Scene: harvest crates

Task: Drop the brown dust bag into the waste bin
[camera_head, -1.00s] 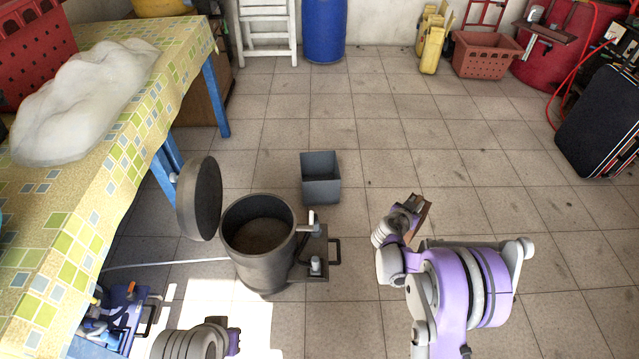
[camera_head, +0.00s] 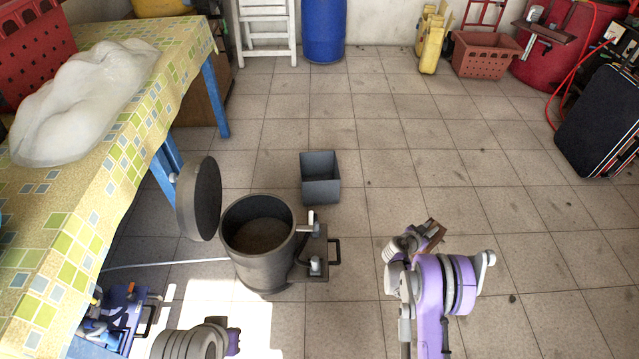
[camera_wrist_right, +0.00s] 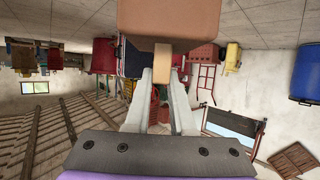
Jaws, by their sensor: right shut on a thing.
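The brown dust bag (camera_head: 434,232) is held by my right gripper (camera_head: 425,240), right of the open drum and above the floor. In the right wrist view the bag (camera_wrist_right: 165,25) fills the top middle, and a tan part of it sits between the fingers of the right gripper (camera_wrist_right: 161,85). A small grey square bin (camera_head: 320,190), open at the top and apparently empty, stands on the floor in the middle; it looks like the waste bin. The bag is apart from it, to its right and nearer me. My left arm shows at the bottom left; its fingers do not show.
A dark round drum (camera_head: 262,265) with its lid (camera_head: 199,198) swung open stands left of my right arm, nearer than the bin. A table with a checked cloth (camera_head: 75,215) runs along the left. The floor right of the bin is clear.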

